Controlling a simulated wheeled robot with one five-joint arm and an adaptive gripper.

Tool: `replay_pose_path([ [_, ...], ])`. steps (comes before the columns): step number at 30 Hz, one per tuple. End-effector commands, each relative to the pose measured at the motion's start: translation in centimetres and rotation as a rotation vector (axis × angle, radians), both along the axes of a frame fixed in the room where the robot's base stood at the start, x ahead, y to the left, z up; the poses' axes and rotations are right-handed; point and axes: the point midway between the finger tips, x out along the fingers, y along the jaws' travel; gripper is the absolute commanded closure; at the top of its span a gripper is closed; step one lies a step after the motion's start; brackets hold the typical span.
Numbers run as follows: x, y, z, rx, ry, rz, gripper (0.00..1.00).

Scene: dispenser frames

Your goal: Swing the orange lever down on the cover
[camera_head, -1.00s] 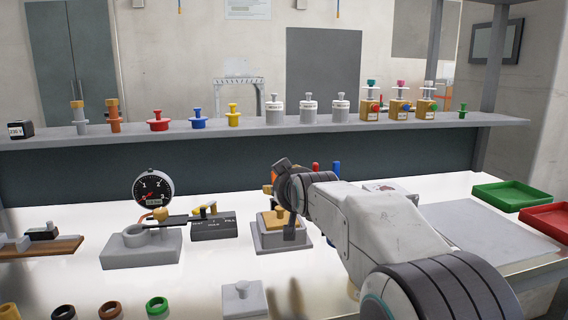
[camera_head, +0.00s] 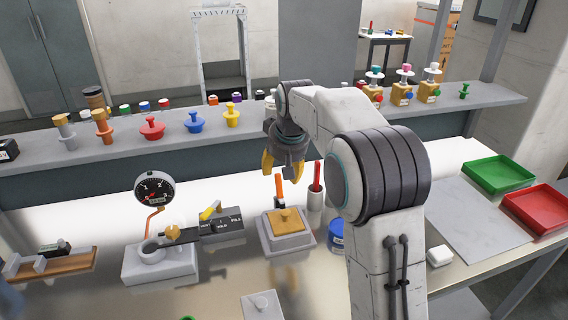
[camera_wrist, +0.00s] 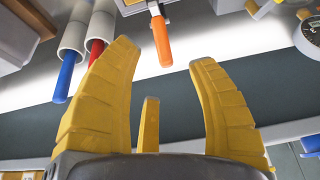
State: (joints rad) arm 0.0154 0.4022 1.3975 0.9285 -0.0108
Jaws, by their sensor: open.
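The orange lever (camera_head: 279,188) stands nearly upright at the back edge of the yellow cover (camera_head: 287,221). The cover lies flat on a grey square base (camera_head: 303,241) and has a small knob on top. My gripper (camera_head: 281,172) is open with its yellow fingers pointing down, just above the lever's top in the head view. In the wrist view the orange lever (camera_wrist: 161,40) shows beyond the spread fingertips, near the gap between them. I see nothing between the fingers, and cannot tell the exact distance to the lever.
A red-handled tool stands in a grey holder (camera_head: 315,199) close right of the lever. A loaded shelf (camera_head: 240,133) runs behind.

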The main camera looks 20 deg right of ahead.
Motion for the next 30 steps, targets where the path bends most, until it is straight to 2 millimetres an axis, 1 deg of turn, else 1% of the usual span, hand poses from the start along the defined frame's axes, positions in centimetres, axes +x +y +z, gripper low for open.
replay_pose_path([
  [2, -0.1, 0.2, 0.2, 0.0, 0.015, 0.003, 0.47],
  [5, 0.0, 0.2, -0.4, 0.0, 0.025, 0.004, 0.47],
  [15, 1.6, 0.2, -4.4, 0.0, 0.024, 0.004, 0.47],
  [21, 2.3, 0.2, -5.9, 0.0, 0.023, 0.004, 0.47],
  [30, 2.6, 0.2, -6.6, 0.001, 0.02, 0.003, 0.47],
])
